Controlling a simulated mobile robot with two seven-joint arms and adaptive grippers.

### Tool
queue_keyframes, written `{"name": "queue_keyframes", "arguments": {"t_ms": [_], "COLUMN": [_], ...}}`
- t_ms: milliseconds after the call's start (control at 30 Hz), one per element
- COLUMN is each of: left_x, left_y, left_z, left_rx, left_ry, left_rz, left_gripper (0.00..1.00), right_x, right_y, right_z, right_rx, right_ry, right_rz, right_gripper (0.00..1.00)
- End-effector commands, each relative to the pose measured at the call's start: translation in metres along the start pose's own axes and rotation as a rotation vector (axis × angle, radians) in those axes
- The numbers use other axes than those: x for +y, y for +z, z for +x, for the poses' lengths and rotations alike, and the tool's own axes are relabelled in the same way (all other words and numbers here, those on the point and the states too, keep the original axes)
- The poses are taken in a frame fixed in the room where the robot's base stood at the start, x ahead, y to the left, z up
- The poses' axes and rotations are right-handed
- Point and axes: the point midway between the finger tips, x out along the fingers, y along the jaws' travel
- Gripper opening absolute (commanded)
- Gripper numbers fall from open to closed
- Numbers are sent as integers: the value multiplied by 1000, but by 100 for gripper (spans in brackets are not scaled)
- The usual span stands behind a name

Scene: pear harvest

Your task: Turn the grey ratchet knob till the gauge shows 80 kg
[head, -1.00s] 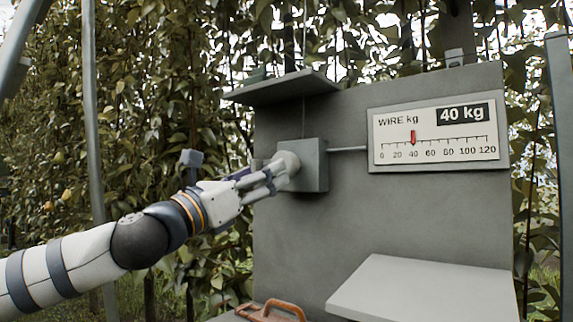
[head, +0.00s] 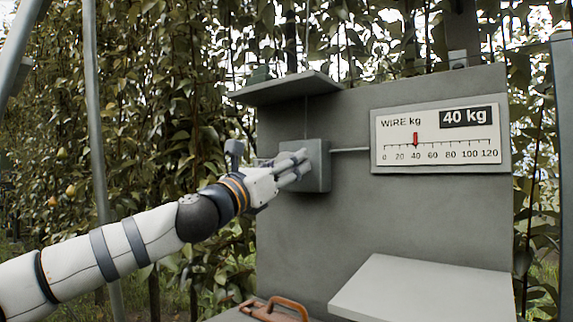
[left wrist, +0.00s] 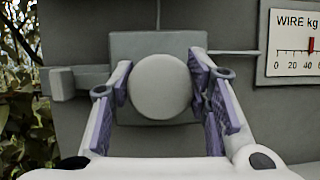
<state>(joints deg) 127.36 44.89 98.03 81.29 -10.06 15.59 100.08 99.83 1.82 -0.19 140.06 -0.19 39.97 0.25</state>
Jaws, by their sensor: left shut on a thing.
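The round grey ratchet knob (left wrist: 160,87) sits on the front of a square grey box (left wrist: 195,45) fixed to the panel. My left gripper (head: 300,165) is at the knob in the head view. In the left wrist view its two fingers (left wrist: 162,95) lie on either side of the knob and are shut on it. In the head view the fingers mostly hide the knob against the box (head: 318,172). The gauge (head: 440,138) is a white plate with a red pointer at 40 and a dark label reading 40 kg. My right gripper is not in view.
A grey panel (head: 400,220) stands behind the box. A small shelf (head: 287,87) juts out above it. A pale shelf (head: 420,290) juts out at lower right. An orange-brown handled item (head: 275,308) lies at the bottom. Pear foliage fills the left.

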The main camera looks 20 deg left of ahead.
Motion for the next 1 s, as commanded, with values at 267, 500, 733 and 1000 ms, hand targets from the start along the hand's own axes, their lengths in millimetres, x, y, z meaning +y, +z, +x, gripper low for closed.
{"name": "queue_keyframes", "arguments": {"t_ms": [267, 500, 733, 1000], "left_x": [0, 0, -1, -3], "left_y": [-1, -2, 1, 4], "left_z": [0, 0, 0, 0], "left_rx": [1, 7, 12, 17], "left_ry": [-23, -88, -171, -270], "left_rz": [54, 212, 415, 652], "left_gripper": [16, 16, 16, 16], "right_x": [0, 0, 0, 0], "right_y": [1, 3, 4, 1], "right_z": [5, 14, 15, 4], "right_rx": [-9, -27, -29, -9], "right_ry": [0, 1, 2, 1], "right_rz": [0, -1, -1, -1], "right_gripper": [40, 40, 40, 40]}}
